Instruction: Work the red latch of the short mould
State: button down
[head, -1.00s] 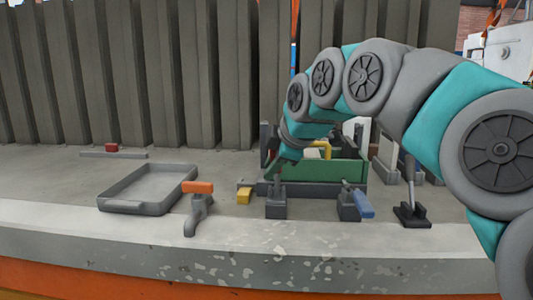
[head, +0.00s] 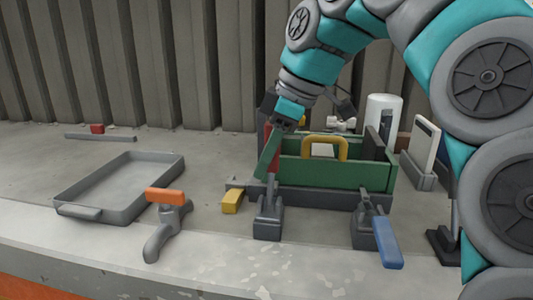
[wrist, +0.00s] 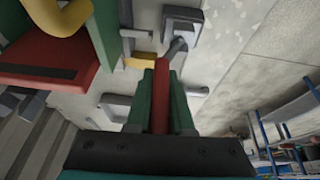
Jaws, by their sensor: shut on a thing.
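The red latch handle (wrist: 161,95) stands between the two green fingers of my gripper (wrist: 162,100) in the wrist view. My gripper is shut on it. In the head view my gripper (head: 268,155) is above the latch's grey base (head: 268,222), at the front left of the green mould (head: 335,174). The handle points roughly upright there, and the fingers hide much of it. The grey latch mechanism also shows in the wrist view (wrist: 178,45).
A blue-handled latch (head: 388,243) stands at the front right. A yellow block (head: 232,200) and an orange-handled clamp (head: 165,196) lie left of the red latch, with a grey tray (head: 72,212) beyond. A white cylinder (head: 382,115) stands behind the mould.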

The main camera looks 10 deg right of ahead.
jog(key=shift+f, duration=0.15)
jog(key=c, duration=0.8)
grip_release()
